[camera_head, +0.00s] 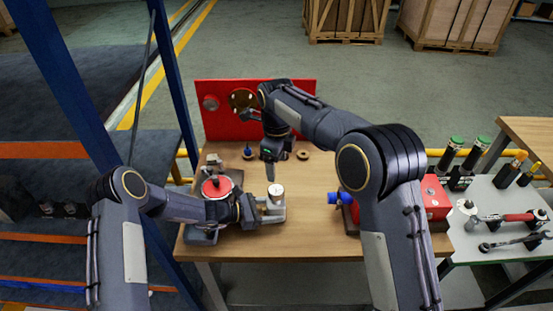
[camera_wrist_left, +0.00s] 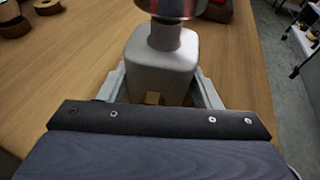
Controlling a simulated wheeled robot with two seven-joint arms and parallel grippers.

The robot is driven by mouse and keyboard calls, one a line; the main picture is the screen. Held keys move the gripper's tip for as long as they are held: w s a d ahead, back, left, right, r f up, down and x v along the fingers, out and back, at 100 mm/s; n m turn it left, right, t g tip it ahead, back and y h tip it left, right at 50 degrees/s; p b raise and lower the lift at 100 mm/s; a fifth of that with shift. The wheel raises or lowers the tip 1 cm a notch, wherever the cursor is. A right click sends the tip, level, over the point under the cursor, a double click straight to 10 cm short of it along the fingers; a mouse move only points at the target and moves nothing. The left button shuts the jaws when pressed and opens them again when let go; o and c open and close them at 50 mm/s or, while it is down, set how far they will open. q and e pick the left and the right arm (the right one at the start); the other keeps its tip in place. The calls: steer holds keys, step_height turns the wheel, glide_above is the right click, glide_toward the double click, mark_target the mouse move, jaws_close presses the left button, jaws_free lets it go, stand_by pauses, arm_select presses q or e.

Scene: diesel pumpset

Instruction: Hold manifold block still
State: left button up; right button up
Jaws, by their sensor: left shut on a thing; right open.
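The manifold block (camera_head: 275,209) is a light grey block with a round metallic cap (camera_head: 276,191) on top, standing upright on the wooden table. My left gripper (camera_head: 264,208) reaches it from the left and is shut on it. In the left wrist view the block (camera_wrist_left: 160,62) sits between the two fingers of my left gripper (camera_wrist_left: 160,92), and the cap (camera_wrist_left: 172,8) is cut off by the top edge. My right gripper (camera_head: 270,170) is open and points down, just above and behind the cap, apparently apart from it. Its fingertips are small in the view.
A red-topped round part (camera_head: 216,187) stands left of the block, near my left forearm. A red panel (camera_head: 222,122) stands at the back. A blue-ended part (camera_head: 338,198) and red box (camera_head: 435,198) lie right. A side table (camera_head: 510,205) holds tools. Bare wood (camera_head: 308,230) lies right of the block.

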arm_select(q)
steer(key=o, duration=1.4)
